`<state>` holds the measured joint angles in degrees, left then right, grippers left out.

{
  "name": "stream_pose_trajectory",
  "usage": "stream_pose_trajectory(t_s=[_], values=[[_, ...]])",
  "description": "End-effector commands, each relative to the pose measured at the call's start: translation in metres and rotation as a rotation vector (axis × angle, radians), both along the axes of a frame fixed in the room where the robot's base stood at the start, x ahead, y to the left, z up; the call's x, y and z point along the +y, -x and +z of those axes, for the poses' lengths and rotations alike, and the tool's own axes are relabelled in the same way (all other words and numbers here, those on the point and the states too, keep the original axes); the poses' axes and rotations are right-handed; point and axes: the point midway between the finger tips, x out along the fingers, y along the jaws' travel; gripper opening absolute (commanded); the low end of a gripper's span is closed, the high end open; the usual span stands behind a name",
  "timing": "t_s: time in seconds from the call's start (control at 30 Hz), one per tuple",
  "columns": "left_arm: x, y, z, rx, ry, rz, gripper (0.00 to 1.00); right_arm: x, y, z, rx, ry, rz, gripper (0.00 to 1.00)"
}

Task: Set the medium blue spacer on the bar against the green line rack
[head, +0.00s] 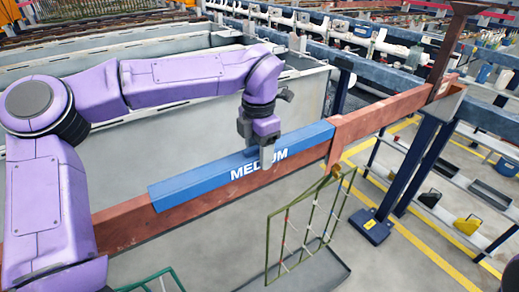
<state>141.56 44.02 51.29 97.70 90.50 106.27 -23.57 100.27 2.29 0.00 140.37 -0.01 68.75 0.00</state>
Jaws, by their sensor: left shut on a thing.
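The medium blue spacer (205,182) is a long blue piece with the white word MEDIUM on it. It lies along the reddish-brown bar (380,115), and its right end is close to a wider brown part of the bar. My left gripper (266,160) is shut on the spacer near its middle, from above. The green line rack (270,250) hangs from the bar just right of the spacer's right end, with a hook (335,172) at its top. Whether the spacer touches the hook I cannot tell. My right gripper is not in view.
Grey tanks (285,110) stand behind the bar. A second green frame (150,283) shows at the bottom edge. A dark blue post (415,170) supports the bar's right end. Shelves with bins (467,225) stand at the right, beyond a yellow floor line.

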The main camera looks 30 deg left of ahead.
Motion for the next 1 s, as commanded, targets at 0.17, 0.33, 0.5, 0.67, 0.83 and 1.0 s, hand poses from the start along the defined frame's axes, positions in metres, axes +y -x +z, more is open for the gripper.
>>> stream_pose_trajectory(t_s=[0.17,0.33,0.5,0.67,0.83,1.0], values=[[0.0,0.0,0.001,0.0,0.0,0.0,0.85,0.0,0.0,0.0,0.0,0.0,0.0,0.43],[0.0,0.0,0.001,0.0,0.0,0.0,0.85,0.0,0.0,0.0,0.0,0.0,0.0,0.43],[0.0,0.0,0.004,0.0,0.0,0.001,0.85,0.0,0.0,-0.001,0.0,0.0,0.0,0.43],[-0.001,0.0,0.034,-0.005,-0.001,0.001,0.85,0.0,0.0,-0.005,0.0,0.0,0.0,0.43],[-0.001,0.0,0.076,-0.004,0.0,0.002,0.85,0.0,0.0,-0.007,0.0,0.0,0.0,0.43],[0.0,0.001,0.101,-0.001,0.0,0.0,0.85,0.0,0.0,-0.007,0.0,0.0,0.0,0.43]])
